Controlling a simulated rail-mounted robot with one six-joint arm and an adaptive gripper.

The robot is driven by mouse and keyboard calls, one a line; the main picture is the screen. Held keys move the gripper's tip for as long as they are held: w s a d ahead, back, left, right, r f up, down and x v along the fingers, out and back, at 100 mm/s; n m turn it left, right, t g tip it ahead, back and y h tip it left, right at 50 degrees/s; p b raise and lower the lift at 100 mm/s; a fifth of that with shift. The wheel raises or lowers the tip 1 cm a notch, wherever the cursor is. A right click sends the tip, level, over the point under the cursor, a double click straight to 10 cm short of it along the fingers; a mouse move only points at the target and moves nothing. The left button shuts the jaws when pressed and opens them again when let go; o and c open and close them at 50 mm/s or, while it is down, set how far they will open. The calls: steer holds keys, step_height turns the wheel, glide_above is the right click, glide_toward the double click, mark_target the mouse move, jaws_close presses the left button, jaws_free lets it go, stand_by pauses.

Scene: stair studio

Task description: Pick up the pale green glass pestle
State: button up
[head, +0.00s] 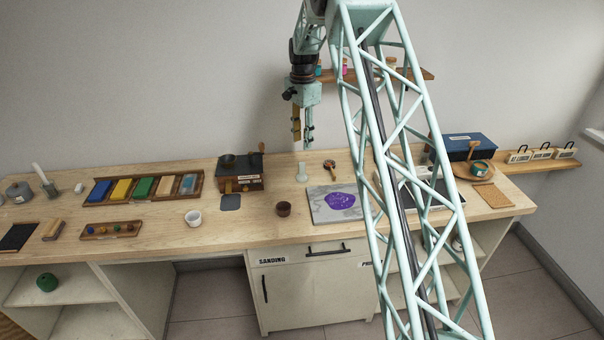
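The pale green glass pestle (301,172) stands upright on the wooden worktop in the head view, near the middle and towards the back. It is small and pale, wider at its foot. My gripper (303,143) points down in the air above it, apart from it. Its two fingers show a narrow gap with nothing between them, so it looks open and empty.
A grey slab (325,215) with a purple patch lies in front right of the pestle. A small brown bowl (284,209) stands in front, and a wooden-handled tool (329,165) lies to the right. A dark-topped wooden box (240,183) stands left. A wall shelf (426,73) is behind.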

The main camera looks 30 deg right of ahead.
mark_target(302, 163)
steer(key=shift+f, duration=0.1)
stand_by(0.3)
steer(key=shift+f, duration=4.2)
steer(key=shift+f, duration=0.1)
steer(key=shift+w+f+p, duration=0.2)
steer(key=shift+f+p, duration=0.2)
steer(key=shift+f, duration=2.1)
steer(key=shift+c, duration=0.5)
steer(key=c, duration=1)
